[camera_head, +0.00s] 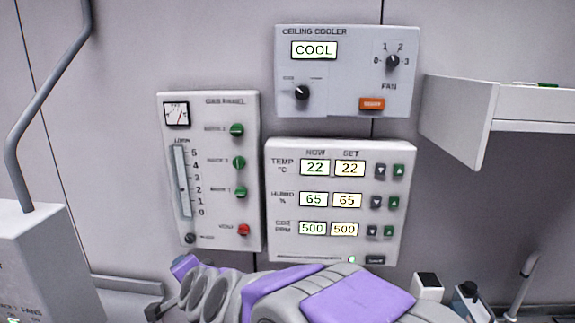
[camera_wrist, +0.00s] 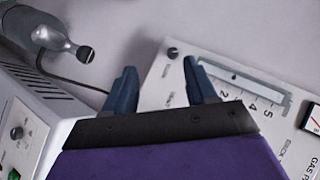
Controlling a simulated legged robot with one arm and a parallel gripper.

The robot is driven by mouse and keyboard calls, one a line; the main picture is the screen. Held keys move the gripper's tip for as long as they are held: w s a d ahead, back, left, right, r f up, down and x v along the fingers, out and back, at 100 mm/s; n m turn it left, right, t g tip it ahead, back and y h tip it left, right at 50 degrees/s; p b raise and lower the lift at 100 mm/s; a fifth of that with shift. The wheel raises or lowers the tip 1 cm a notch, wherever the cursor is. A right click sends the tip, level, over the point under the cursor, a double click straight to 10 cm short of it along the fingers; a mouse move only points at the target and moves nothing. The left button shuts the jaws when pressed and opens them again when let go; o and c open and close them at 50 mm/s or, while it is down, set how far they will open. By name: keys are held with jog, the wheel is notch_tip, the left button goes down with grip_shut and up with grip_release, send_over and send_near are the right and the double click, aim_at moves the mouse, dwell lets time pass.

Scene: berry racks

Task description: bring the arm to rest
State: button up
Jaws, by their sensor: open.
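My gripper (camera_wrist: 160,88) shows in the wrist view with its two dark blue fingers apart and nothing between them. Beyond the fingers is the pale wall, with the gas panel (camera_wrist: 235,110) to the right. In the head view my purple and grey arm lies low across the bottom centre, in front of the wall and below the control panels. The fingers are hard to make out there. I see no object held.
The gas panel (camera_head: 248,170), the ceiling cooler panel (camera_head: 330,95) and the temperature, humidity and CO2 panel (camera_head: 285,240) hang on the wall. A white shelf (camera_head: 460,115) juts out at right. A white box (camera_head: 40,255) with a grey pipe stands at left.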

jog(key=s+d+f+n+g+h, duration=0.2)
jog(key=s+d+f+g, duration=0.1)
jog(key=s+d, duration=0.8)
jog(key=s+d+f+n+g+h, duration=0.2)
jog(key=s+d+g, duration=0.3)
jog(key=s+d, duration=0.7)
jog(key=s+d+f+n+g+h, duration=0.3)
jog(key=s+d+f+g, duration=0.1)
jog(key=s+d, duration=0.8)
jog(key=shift+s+d+f, duration=0.2)
jog(key=shift+d, duration=0.2)
